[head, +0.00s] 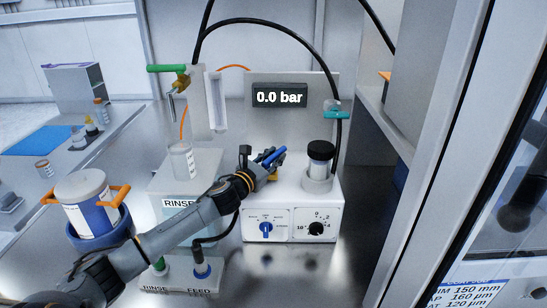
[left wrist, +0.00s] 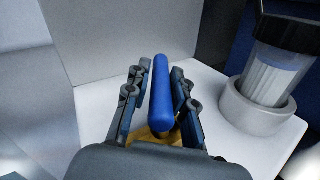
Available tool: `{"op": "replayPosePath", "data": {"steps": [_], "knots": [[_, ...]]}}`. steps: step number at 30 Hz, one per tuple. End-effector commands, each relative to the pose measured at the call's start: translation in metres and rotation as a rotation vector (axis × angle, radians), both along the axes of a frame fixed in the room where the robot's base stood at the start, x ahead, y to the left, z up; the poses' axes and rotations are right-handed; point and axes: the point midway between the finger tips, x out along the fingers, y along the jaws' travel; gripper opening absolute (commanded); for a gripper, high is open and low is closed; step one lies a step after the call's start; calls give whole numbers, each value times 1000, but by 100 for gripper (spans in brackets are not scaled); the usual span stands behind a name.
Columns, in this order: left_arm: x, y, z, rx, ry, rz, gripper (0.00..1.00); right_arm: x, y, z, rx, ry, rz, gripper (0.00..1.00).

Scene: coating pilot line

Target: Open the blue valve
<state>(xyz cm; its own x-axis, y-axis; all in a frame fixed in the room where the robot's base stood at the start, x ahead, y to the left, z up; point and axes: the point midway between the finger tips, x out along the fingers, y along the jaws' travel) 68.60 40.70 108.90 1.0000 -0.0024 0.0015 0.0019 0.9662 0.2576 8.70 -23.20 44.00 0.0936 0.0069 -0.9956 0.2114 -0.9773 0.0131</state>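The blue valve shows in the left wrist view as a long blue handle (left wrist: 162,92) on a brass-coloured body (left wrist: 158,137). In the head view its blue handle (head: 275,156) shows above the white box, partly hidden by my gripper. My left gripper (left wrist: 158,85) is open, with one finger on each side of the handle. A gap shows between the left finger and the handle; whether the right finger touches it I cannot tell. In the head view, the left gripper (head: 262,160) is at the valve. My right gripper is not in view.
A white control box (head: 292,226) has a blue knob and a black dial. A black-capped filter jar (head: 319,165) stands close right of the valve. The display (head: 279,96) reads 0.0 bar. A green-handled valve (head: 167,69) and a teal-handled one (head: 336,114) are on the panels.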

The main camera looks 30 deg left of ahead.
Motion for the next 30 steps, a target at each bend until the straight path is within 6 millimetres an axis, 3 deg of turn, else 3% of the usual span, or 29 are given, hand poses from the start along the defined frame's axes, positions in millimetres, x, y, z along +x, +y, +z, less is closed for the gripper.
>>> {"op": "replayPosePath", "data": {"steps": [14,30], "knots": [[-7,0,-2,2,2,0,41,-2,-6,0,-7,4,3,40],[-96,0,-2,2,4,-1,41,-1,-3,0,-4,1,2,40]]}}
